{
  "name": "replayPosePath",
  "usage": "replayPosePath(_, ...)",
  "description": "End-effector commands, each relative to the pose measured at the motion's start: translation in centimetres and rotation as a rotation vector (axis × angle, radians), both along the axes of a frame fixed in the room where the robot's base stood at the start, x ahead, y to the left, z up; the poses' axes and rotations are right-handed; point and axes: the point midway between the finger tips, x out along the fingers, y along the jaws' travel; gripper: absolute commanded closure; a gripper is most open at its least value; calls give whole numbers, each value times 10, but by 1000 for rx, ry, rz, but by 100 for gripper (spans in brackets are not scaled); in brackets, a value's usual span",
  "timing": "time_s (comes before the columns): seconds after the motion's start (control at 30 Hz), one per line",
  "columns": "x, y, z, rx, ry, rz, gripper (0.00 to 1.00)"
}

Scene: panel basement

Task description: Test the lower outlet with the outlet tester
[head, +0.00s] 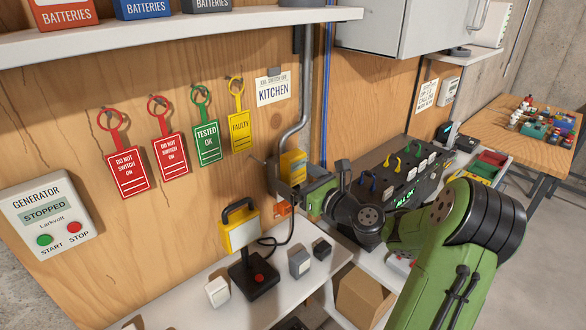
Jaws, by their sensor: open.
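My gripper (283,183) is at the plywood wall, below the grey conduit, with its jaws open. A small yellow and blue-grey block (293,164) stands right at the gripper, against the wall; I cannot tell whether it is the outlet tester or whether it touches the jaws. A small orange piece (283,209) shows just below the gripper, low on the wall; it may be part of the lower outlet. The outlets themselves are mostly hidden behind my gripper and wrist.
A yellow-faced device with a black handle (241,230) stands on the white bench (205,270), by a black base with a red button (256,281). Small blocks lie nearby. Hanging tags (207,142) and a generator panel (47,220) are left.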

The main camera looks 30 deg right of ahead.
Motion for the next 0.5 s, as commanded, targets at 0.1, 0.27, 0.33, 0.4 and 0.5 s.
replayPosePath(0.1,0,0,-1,0,0,0,8)
replayPosePath(0.27,0,0,0,0,0,0,32)
replayPosePath(0.33,0,0,0,0,0,0,43)
replayPosePath(0.4,0,0,0,0,0,0,54)
replayPosePath(0.5,0,0,0,0,0,0,69)
